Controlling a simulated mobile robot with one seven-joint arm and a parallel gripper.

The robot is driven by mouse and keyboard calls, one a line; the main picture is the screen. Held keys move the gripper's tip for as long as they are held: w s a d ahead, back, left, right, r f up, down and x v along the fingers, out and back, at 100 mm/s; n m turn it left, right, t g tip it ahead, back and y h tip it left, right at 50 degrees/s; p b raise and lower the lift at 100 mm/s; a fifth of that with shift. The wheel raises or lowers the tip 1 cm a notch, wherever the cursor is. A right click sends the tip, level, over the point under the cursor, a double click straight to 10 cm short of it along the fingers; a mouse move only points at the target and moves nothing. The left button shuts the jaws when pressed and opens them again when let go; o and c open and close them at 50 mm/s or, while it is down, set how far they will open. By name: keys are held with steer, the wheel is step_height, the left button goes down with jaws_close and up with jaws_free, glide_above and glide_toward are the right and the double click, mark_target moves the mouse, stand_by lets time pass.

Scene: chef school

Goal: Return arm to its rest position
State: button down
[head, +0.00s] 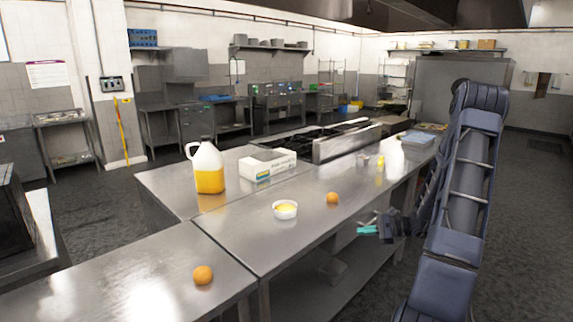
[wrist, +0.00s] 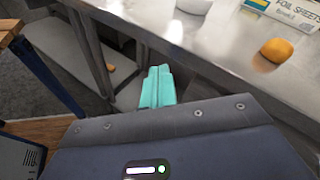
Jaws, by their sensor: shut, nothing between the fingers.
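My gripper (head: 367,229) is at the end of my arm, beside the near edge of the steel counter (head: 250,225) in the head view. Its teal fingers are together with nothing between them. In the wrist view the shut fingers (wrist: 156,88) point toward the counter's edge, and they look clear of the objects on top. My arm is raised at the right of the head view, with its upper link tall and the forearm folded down toward the counter edge.
On the counter are an orange (head: 333,198), another orange (head: 203,275), a white bowl (head: 285,210) with yellow contents, a juice jug (head: 208,167) and a foil sheets box (head: 268,164). A lower shelf (head: 318,280) is under the counter. Dark floor (head: 520,220) is open at right.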

steer(key=s+a+r+n+h, duration=0.2)
steer(key=s+r+n+h, duration=1.2)
steer(key=s+r, duration=1.3)
steer(key=s+n, duration=0.1)
steer(key=n, duration=0.1)
steer(key=shift+s+a+r+n+t, duration=0.25)
steer(key=shift+a+r+n+t, duration=0.05)
steer(key=shift+r+t, duration=0.1)
